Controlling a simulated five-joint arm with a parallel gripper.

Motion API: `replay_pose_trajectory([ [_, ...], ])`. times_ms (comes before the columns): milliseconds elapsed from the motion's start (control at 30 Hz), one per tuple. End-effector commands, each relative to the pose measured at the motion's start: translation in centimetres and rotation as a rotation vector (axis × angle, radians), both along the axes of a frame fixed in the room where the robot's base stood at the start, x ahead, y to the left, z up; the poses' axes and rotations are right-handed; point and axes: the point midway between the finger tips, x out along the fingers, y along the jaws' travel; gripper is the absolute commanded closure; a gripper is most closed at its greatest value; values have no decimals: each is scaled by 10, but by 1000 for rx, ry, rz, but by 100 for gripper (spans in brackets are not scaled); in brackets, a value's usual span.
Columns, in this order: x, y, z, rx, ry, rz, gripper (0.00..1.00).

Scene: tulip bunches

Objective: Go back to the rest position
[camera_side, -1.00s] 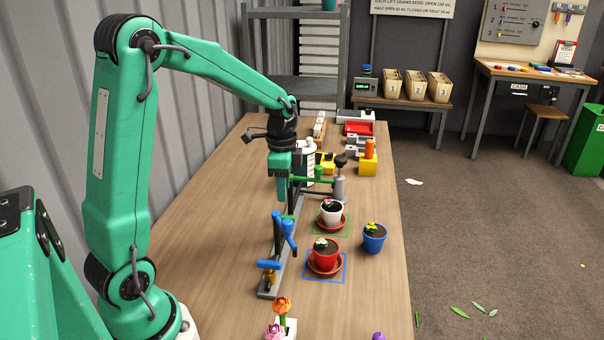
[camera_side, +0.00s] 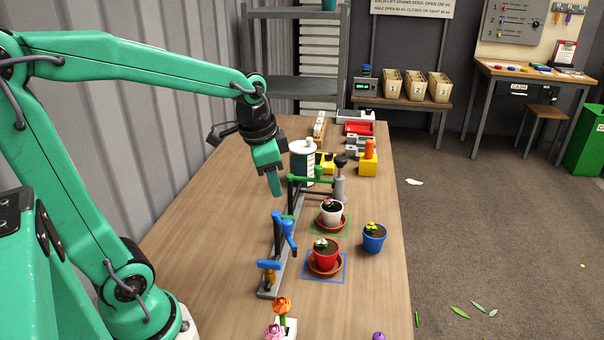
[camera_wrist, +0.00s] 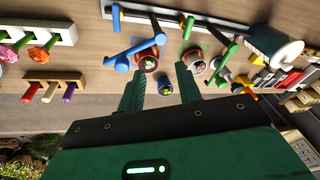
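My gripper (camera_side: 275,190) hangs in the air over the left side of the table, above and left of the rail with the blue and green levers (camera_side: 287,230). It tilts down to the right and touches nothing that I can see. In the wrist view my gripper (camera_wrist: 161,72) shows two green fingers spread apart with nothing held between them. A blue pot (camera_wrist: 165,88) shows in the gap, well beyond the fingers. In the side view my forearm reaches across from the left, and the upper arm leans back out of the picture's left edge.
A red pot (camera_side: 325,254), a white pot (camera_side: 331,212) and the blue pot (camera_side: 374,238) stand right of the rail. A dark canister with a white lid (camera_side: 302,160) stands behind my gripper. Flowers (camera_side: 282,306) stand at the front. The table's left side (camera_side: 215,220) is clear.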

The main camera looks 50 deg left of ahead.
Motion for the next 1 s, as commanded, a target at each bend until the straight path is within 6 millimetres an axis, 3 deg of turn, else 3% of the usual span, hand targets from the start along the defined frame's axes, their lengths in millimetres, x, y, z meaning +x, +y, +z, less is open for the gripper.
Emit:
replay_pose_trajectory([
  [300,-45,-29,21,-58,-132,162,65],
  [600,-81,-47,25,-138,-234,298,65],
  [1000,-93,-52,24,-173,-264,349,65],
])
